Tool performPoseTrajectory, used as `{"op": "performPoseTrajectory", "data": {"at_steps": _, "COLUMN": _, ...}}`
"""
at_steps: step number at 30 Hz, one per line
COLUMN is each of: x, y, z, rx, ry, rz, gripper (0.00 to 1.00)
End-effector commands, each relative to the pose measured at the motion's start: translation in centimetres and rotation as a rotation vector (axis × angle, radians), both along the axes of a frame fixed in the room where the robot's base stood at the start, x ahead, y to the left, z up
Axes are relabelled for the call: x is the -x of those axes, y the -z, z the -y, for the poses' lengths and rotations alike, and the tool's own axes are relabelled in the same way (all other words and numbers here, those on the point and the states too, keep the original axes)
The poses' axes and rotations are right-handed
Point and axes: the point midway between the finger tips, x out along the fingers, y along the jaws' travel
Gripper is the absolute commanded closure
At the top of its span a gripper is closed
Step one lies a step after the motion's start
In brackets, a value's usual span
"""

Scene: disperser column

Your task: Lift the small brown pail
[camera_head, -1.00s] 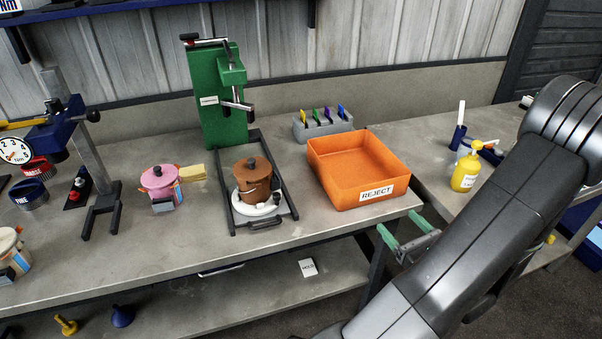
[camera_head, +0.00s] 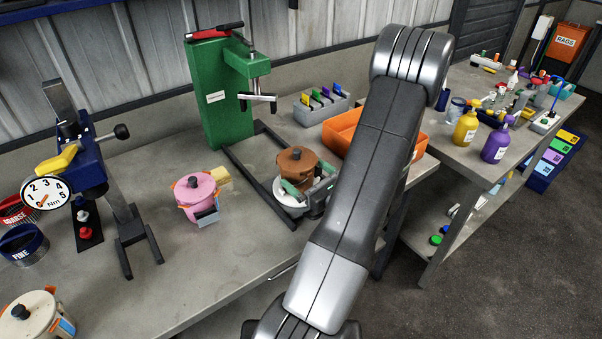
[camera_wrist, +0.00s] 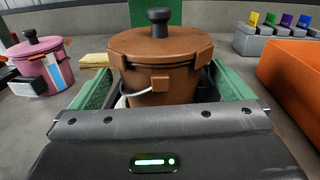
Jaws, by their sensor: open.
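The small brown pail (camera_head: 297,166) has a brown lid with a dark knob and stands upright on a round white plate (camera_head: 287,203) in the dark frame under the green column. It also fills the middle of the wrist view (camera_wrist: 160,68), where a pale wire handle hangs across its front. My gripper (camera_head: 309,187) is at the pail, its green fingers (camera_wrist: 160,88) open on the left and right sides of it. Whether the fingers touch the pail cannot be told. The pail's lower part is hidden behind the gripper body in the wrist view.
The pink pail (camera_head: 197,195) with a yellow sponge-like block (camera_head: 221,178) stands left of the frame. The green column (camera_head: 218,98) rises behind. The orange reject bin (camera_head: 340,129) is close on the right, partly hidden by my arm. A cream pail (camera_head: 33,317) stands front left.

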Motion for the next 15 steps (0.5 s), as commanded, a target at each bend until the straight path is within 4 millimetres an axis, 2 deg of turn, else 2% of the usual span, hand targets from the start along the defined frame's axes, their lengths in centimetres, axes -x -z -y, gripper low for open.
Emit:
{"op": "performPoseTrajectory", "data": {"at_steps": 7, "x": -2.6, "y": -0.3, "z": -2.2, "rx": 0.000, "ry": -0.004, "rz": -0.002, "gripper": 0.00}}
{"op": "performPoseTrajectory", "data": {"at_steps": 15, "x": -3.3, "y": -0.2, "z": -2.6, "rx": 0.000, "ry": -0.001, "rz": 0.000, "gripper": 0.00}}
